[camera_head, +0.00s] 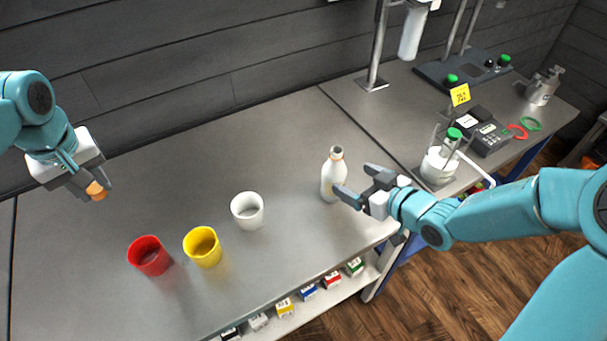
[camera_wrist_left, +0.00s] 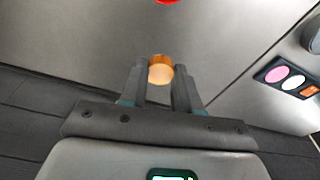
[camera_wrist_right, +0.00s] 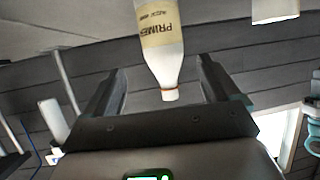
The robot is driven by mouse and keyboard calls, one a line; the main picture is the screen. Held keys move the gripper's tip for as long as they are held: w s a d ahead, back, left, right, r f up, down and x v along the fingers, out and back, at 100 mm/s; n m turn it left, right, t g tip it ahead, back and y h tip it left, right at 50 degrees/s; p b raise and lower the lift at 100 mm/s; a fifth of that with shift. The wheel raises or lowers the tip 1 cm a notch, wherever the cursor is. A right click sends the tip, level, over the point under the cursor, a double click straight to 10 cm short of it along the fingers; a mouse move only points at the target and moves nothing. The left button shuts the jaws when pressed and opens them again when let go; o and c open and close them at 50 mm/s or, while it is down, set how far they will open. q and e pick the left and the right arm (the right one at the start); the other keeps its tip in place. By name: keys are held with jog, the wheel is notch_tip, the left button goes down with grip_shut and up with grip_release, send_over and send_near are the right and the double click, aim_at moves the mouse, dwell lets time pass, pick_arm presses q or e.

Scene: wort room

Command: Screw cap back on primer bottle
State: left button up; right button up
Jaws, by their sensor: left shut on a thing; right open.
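The white primer bottle (camera_head: 333,176) stands upright on the bench with its dark mouth open and an orange ring at its neck. In the right wrist view the bottle (camera_wrist_right: 163,50) shows its PRIMER label between the fingers. My right gripper (camera_head: 358,182) is open beside the bottle, its fingers apart on either side in the wrist view (camera_wrist_right: 160,88). My left gripper (camera_head: 92,190) is shut on the orange cap (camera_head: 96,190), held above the bench at the far left. The cap also shows between the fingertips in the left wrist view (camera_wrist_left: 160,70).
A red cup (camera_head: 150,256), a yellow cup (camera_head: 203,247) and a white cup (camera_head: 247,211) stand left of the bottle. A beaker with a green-capped bottle (camera_head: 440,164) and a device (camera_head: 490,138) are at the right. The bench's back left is clear.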

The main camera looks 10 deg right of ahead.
aim_at(343, 174)
pick_arm(q)
jog(key=shift+w+a+r, duration=0.15)
jog(key=shift+w+a, duration=0.1)
jog(key=shift+w, duration=0.1)
pick_arm(e)
jog(key=x, duration=0.4)
jog(key=shift+w+a, duration=0.2)
jog(key=shift+a, duration=0.05)
pick_arm(q)
jog(key=shift+s+d+r, duration=0.15)
jog(key=shift+s+r, duration=0.05)
jog(key=shift+s, duration=0.1)
pick_arm(e)
jog(key=shift+s+d, duration=0.15)
pick_arm(q)
jog(key=shift+w+p, duration=0.2)
jog(key=shift+p, duration=0.2)
pick_arm(e)
jog(key=shift+w+a+f, duration=0.1)
jog(key=shift+w+a, duration=0.2)
jog(key=shift+w, duration=0.05)
pick_arm(q)
jog(key=shift+r+p, duration=0.85)
jog(key=shift+r, duration=0.05)
pick_arm(e)
jog(key=x, duration=0.4)
jog(key=shift+a+f, duration=0.15)
jog(key=shift+w+a+f, duration=0.1)
jog(key=shift+w+f, duration=0.1)
jog(key=shift+s, duration=0.1)
